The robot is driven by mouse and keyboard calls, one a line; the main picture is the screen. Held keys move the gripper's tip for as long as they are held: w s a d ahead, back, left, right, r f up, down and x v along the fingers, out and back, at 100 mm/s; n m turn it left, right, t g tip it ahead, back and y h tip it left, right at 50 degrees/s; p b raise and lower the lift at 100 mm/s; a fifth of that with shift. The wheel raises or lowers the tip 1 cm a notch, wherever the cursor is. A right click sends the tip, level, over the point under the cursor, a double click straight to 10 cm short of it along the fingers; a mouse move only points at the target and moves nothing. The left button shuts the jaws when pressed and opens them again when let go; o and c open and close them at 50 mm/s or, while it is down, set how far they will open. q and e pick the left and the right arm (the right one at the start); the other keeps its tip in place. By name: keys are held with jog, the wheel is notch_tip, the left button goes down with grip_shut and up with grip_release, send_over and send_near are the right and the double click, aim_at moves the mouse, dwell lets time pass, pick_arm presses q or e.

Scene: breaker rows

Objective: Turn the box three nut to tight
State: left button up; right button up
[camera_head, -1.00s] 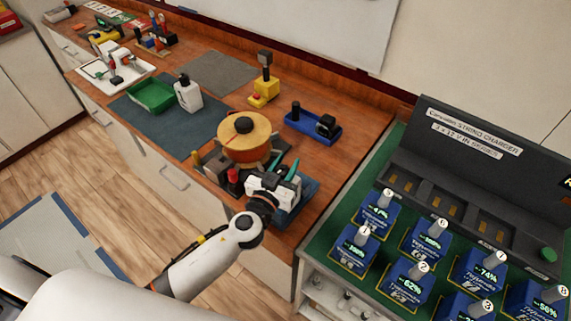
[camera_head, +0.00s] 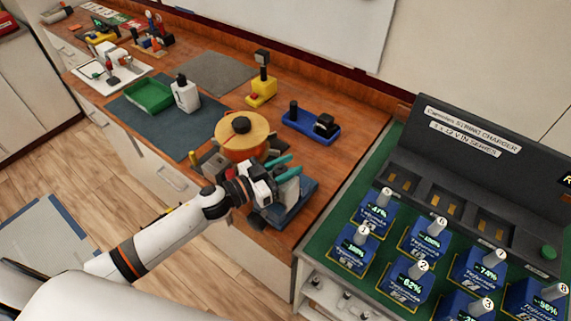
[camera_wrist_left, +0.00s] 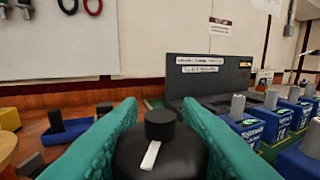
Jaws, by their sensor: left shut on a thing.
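My left gripper (camera_head: 284,170) is over the front of the wooden bench, with its teal fingers pointing right and away. In the left wrist view its fingers (camera_wrist_left: 160,112) are around a black round knob (camera_wrist_left: 130,155) with a white bar and a smaller black cylinder on top. The gripper is shut on this knob. In the head view my gripper hides the knob, above a blue-based device (camera_head: 300,203). A blue box tagged 3 (camera_head: 455,305), with a grey post, is partly cut off at the bottom right. My right gripper is not in view.
An orange round spool (camera_head: 236,142) with a black knob stands close behind my left gripper. A blue tray (camera_head: 300,128) and a yellow stand (camera_head: 262,92) are farther back. The green charger bench (camera_head: 345,215) with several blue boxes lies to the right.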

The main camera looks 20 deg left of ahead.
pick_arm(q)
jog(key=m+g+h, duration=0.3)
jog(key=m+g, duration=0.1)
jog(key=m+g+h+b, duration=0.1)
jog(key=g+h+b, duration=0.1)
jog(key=g, duration=0.1)
jog(key=shift+s+d+f+m, duration=0.15)
jog(key=shift+s+d+m, duration=0.1)
jog(key=shift+m, duration=0.15)
jog(key=m+g+b, duration=0.3)
jog(key=g+b, duration=0.1)
jog(key=g, duration=0.1)
jog(key=s+m+g+b, duration=0.1)
jog(key=m+g+b, duration=0.3)
jog(key=g+b, duration=0.1)
jog(key=m+g+y+b, duration=0.1)
jog(key=m+g+b, duration=0.2)
jog(key=g, duration=0.3)
jog(key=shift+s+f+b, duration=0.2)
jog(key=shift+s+b, duration=0.15)
jog(key=shift+b, duration=0.5)
jog(key=shift+s+a+r+m+g+y+b, duration=0.1)
jog(key=shift+m+g+y+b, duration=0.5)
jog(key=shift+m+g+b, duration=0.15)
jog(key=shift+s+r+m+g+y+b, duration=0.1)
jog(key=shift+m+g+y+b, duration=0.55)
jog(key=shift+g, duration=0.1)
jog(key=o, duration=1)
jog(key=shift+r, duration=0.1)
